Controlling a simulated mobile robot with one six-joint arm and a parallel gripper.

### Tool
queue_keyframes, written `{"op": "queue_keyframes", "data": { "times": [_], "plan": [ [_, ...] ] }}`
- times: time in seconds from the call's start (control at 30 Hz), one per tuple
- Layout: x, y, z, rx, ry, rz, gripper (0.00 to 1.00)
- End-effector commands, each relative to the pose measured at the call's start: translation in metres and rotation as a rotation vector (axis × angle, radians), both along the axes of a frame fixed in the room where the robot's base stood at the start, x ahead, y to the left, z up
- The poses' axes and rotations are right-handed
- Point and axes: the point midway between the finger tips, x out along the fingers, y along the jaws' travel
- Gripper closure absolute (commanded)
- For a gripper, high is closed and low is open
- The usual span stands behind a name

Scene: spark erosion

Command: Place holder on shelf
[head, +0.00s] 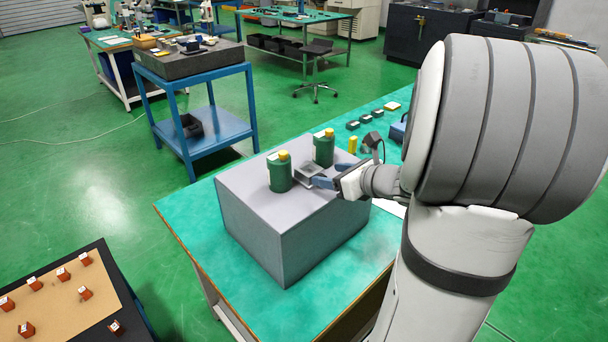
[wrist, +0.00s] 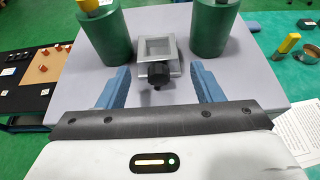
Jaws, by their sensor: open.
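A grey metal holder (head: 309,172) with a square recessed top lies on a large grey block (head: 270,213), between two green bottles with yellow caps. In the wrist view the holder (wrist: 157,45) has a black knob (wrist: 158,75) on its near side. My gripper (head: 329,176) is open; its blue fingers (wrist: 160,84) stand apart, left and right of the knob, with gaps on both sides. A board with a tan top and black edge (head: 106,262), bearing several small orange-red blocks, is at lower left. I cannot tell whether it is the shelf.
The left bottle (head: 280,173) and right bottle (head: 323,149) closely flank the holder. A teal table (head: 190,221) carries the block. A blue cart (head: 207,128) stands at back left.

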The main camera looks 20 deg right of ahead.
Motion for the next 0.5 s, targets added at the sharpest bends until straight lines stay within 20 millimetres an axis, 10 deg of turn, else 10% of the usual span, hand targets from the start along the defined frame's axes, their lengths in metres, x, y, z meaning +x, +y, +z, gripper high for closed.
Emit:
{"op": "queue_keyframes", "data": {
  "times": [0.5],
  "plan": [
    [0.049,0.025,-0.027,-0.004,0.000,0.004,0.40]
  ]
}}
